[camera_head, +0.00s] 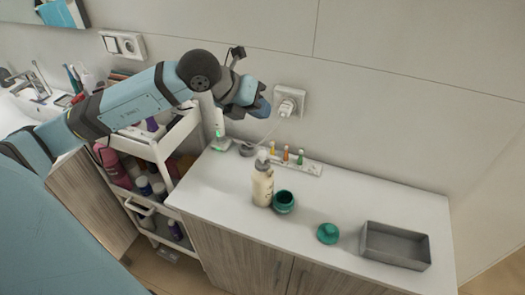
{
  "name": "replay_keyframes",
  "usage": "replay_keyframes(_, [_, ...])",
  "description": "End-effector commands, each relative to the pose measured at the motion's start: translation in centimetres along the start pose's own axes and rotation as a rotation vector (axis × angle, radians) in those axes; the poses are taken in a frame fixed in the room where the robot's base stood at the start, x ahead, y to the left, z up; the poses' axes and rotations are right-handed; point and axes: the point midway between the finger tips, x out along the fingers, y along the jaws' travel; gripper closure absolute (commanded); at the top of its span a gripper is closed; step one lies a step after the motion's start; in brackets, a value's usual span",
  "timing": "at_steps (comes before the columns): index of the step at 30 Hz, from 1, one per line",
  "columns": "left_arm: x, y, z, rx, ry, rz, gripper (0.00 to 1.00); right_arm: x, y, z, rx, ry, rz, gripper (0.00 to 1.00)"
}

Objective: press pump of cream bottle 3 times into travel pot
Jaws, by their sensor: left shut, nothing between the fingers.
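The cream bottle (263,186), cream-coloured with a pale pump head (262,157), stands upright on the white counter. The open green travel pot (284,202) stands just right of its base. A green lid (327,233) lies on the counter further right. My left gripper (262,107) is shut and empty, up in the air above and behind the bottle, close to the wall. It is apart from the bottle. My right gripper is not in view.
A grey open tray (396,262) sits at the counter's right end. A wall socket with a plug (289,103), an electric toothbrush (219,131) and a white holder with small coloured items (313,168) are behind. A loaded white cart (155,150) stands left of the counter (225,195).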

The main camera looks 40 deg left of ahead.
Motion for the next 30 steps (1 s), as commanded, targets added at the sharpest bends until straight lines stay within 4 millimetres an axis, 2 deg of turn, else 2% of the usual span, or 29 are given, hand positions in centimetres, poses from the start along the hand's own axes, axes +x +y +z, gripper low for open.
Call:
replay_keyframes(8, [0.1, 0.1, -0.1, 0.002, 0.001, 0.0, 1.0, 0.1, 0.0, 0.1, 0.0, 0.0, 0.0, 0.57])
replay_keyframes(14, [1.0, 0.7, -0.8, 0.002, 0.003, 0.001, 1.0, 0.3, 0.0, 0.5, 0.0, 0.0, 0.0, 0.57])
replay_keyframes(25, [4.5, 3.3, -3.3, 0.003, 0.003, 0.001, 1.0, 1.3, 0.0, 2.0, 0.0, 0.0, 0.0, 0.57])
replay_keyframes(30, [6.0, 4.4, -4.4, 0.003, 0.0, 0.0, 1.0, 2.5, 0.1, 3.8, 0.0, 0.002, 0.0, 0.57])
